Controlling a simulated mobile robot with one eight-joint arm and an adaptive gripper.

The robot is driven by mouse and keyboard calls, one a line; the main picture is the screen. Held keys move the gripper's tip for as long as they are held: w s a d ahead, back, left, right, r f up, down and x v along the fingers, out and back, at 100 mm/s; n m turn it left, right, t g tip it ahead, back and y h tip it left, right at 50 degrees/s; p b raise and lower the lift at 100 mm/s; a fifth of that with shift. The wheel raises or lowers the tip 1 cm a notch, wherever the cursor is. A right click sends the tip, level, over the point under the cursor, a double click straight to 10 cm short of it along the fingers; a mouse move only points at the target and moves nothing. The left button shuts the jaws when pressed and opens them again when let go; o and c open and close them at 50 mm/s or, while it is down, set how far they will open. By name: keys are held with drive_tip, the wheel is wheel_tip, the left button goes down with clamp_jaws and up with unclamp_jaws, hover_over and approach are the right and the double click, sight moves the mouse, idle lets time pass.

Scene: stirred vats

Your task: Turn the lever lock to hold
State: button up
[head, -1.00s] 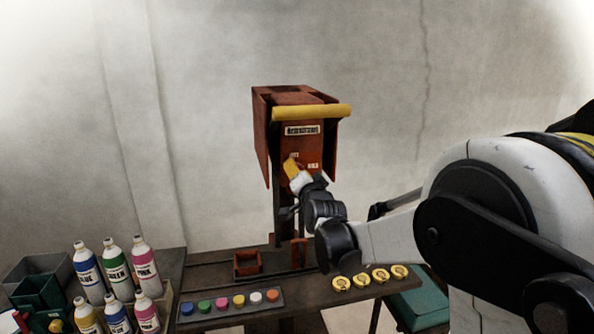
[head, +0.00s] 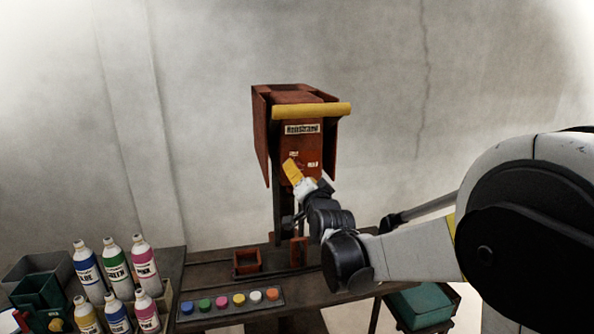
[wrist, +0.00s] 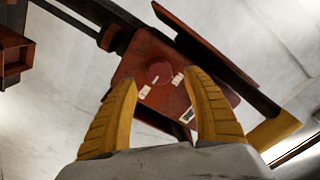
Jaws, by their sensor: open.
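The rust-red machine (head: 302,143) stands upright with a nameplate and two small white labels on its front; the right label (head: 313,164) seems to read HOLD. In the wrist view its front panel (wrist: 137,68) carries a dark red round part (wrist: 160,73) between the two labels, perhaps the lever lock; no lever arm is clear. My gripper (head: 291,171) is close in front of this panel. In the wrist view my gripper (wrist: 160,77) is open, its yellow fingers apart on either side of the round part, with nothing held. My gripper hides part of the panel in the head view.
A yellow bar (head: 312,111) crosses the machine's top front. Below are a small red box (head: 247,262) and a tray of coloured caps (head: 230,302). Several paint bottles (head: 117,264) and green bins (head: 40,290) stand left. A teal bin (head: 420,304) is right.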

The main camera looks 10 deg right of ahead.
drive_tip(key=s, duration=0.7)
drive_tip(key=shift+s, duration=0.35)
drive_tip(key=s+f+n+g, duration=0.3)
drive_tip(key=s+f, duration=0.1)
drive_tip(key=s, duration=0.6)
drive_tip(key=s+f+n+g, duration=0.3)
drive_tip(key=s+f+g, duration=0.1)
drive_tip(key=s, duration=0.6)
drive_tip(key=s+f+n+g, duration=0.3)
drive_tip(key=s+f, duration=0.3)
drive_tip(key=s, duration=0.4)
drive_tip(key=shift+s+g, duration=0.15)
drive_tip(key=shift+g, duration=0.35)
